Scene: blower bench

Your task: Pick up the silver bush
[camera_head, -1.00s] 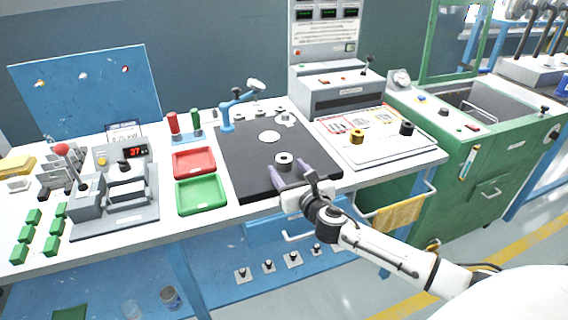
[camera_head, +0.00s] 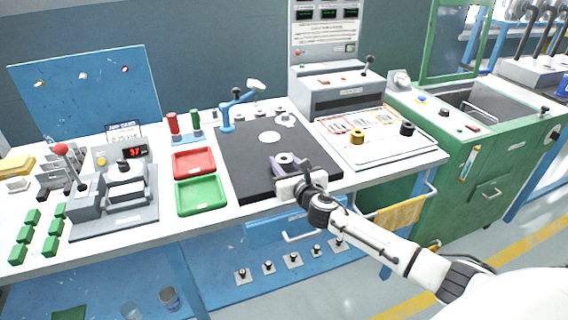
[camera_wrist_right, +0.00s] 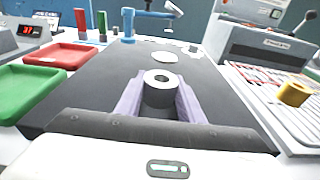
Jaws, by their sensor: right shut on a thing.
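The silver bush (camera_head: 284,158) is a short grey ring with a dark hole, upright at the front part of the black mat (camera_head: 240,172). My right gripper (camera_head: 288,161) reaches in from the front right, its purple fingers on both sides of the bush. In the right wrist view the bush (camera_wrist_right: 159,88) stands between the two fingers (camera_wrist_right: 158,97), and they are shut on it. The bush appears to be at mat level; its underside is hidden. My left gripper is not in view.
A red tray (camera_head: 194,162) and a green tray (camera_head: 201,195) lie left of the mat. A blue clamp arm (camera_head: 228,117) stands at the back. A white panel (camera_head: 388,147) with a brass ring (camera_head: 357,137) and a black ring (camera_head: 407,129) is to the right.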

